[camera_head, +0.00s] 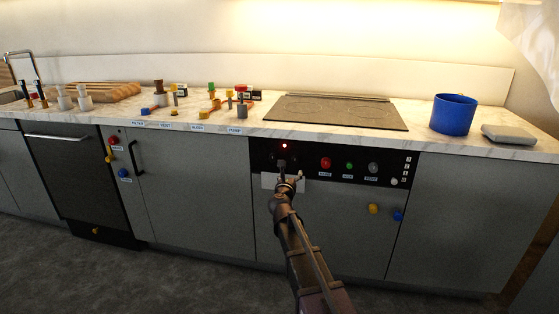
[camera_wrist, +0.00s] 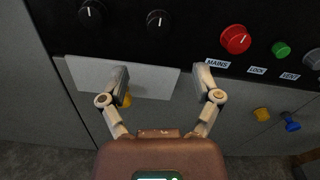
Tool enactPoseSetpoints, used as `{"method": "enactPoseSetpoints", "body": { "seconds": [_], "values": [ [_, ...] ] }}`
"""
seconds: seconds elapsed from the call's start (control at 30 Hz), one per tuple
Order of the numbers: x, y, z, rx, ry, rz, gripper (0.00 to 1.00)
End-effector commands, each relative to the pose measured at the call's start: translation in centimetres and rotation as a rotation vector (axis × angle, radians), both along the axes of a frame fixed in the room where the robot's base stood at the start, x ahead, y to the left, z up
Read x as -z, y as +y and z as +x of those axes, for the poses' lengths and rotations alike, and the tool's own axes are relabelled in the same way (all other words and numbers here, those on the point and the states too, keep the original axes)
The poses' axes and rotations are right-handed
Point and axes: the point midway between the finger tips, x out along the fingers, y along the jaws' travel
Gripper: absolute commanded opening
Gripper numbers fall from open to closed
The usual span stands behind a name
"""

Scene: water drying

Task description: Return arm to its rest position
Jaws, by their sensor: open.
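My gripper (camera_head: 289,179) is at the end of my arm, in front of the black control panel (camera_head: 343,177) under the cooktop. In the wrist view my gripper (camera_wrist: 162,74) has its two fingers spread wide with nothing between them. Its fingertips point at the lower part of the panel and a pale blank plate (camera_wrist: 154,80). A small yellow thing (camera_wrist: 127,98) shows partly behind the left finger. I cannot tell whether the fingers touch the panel or plate.
A red MAINS knob (camera_wrist: 236,39) and a green knob (camera_wrist: 281,49) sit right of the fingers. Black knobs (camera_wrist: 157,21) are above. A red light (camera_head: 285,146) glows on the panel. A blue pot (camera_head: 453,115) stands right of the cooktop (camera_head: 335,112). The floor (camera_head: 160,275) left is clear.

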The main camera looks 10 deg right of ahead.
Motion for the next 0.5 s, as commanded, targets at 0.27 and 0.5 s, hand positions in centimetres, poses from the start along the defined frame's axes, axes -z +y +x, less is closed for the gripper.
{"method": "enactPoseSetpoints", "body": {
  "seconds": [0.27, 0.5],
  "values": [
    [1.5, -3.2, -2.8, 0.128, -0.035, 0.305, 0.82],
    [5.3, -7.4, -8.2, 0.394, -0.116, 0.840, 0.82]
  ]
}}
